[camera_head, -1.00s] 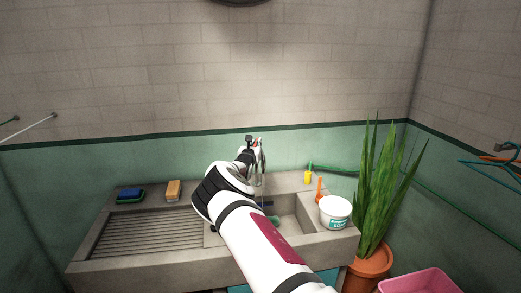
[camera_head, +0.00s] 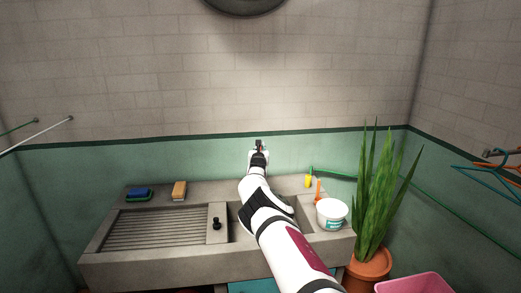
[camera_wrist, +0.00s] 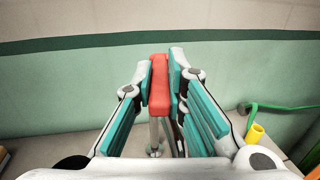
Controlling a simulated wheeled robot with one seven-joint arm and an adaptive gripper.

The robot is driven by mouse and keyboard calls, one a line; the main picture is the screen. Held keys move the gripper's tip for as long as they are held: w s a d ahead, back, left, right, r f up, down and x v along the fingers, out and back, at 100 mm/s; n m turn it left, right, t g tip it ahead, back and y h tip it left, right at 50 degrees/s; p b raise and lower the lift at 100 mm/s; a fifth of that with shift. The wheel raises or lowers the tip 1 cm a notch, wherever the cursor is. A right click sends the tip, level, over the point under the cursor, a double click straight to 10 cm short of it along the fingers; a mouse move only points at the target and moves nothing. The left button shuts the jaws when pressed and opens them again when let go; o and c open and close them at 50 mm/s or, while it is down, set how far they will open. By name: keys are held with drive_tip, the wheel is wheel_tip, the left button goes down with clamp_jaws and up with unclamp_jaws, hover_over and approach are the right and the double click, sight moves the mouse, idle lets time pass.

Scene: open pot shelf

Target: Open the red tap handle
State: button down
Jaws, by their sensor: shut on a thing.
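The red tap handle (camera_wrist: 159,88) stands between my gripper's teal-padded fingers in the wrist view. Its pale metal tap body (camera_wrist: 155,135) shows below, partly hidden by my gripper. My gripper (camera_wrist: 158,78) is shut on the handle, with one finger on each side. In the head view my gripper (camera_head: 260,146) is at the wall behind the sink, and my arm hides most of the tap.
The grey sink (camera_head: 110,262) has a ribbed drainboard at left. A blue sponge (camera_head: 138,192), a tan brush or block (camera_head: 179,190), a black stopper (camera_head: 216,224), and a white tub (camera_head: 332,213) rest on it. A green hose (camera_head: 335,175) and potted plant (camera_head: 372,215) are at right.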

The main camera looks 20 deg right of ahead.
drive_tip(key=shift+r, duration=0.1)
drive_tip(key=c, duration=1.6)
unclamp_jaws()
drive_tip(key=shift+s+a+f, duration=0.2)
drive_tip(key=shift+s+a, duration=0.25)
drive_tip(key=shift+s, duration=0.15)
drive_tip(key=v, duration=1)
drive_tip(key=shift+s, duration=0.3)
drive_tip(key=shift+r, duration=0.15)
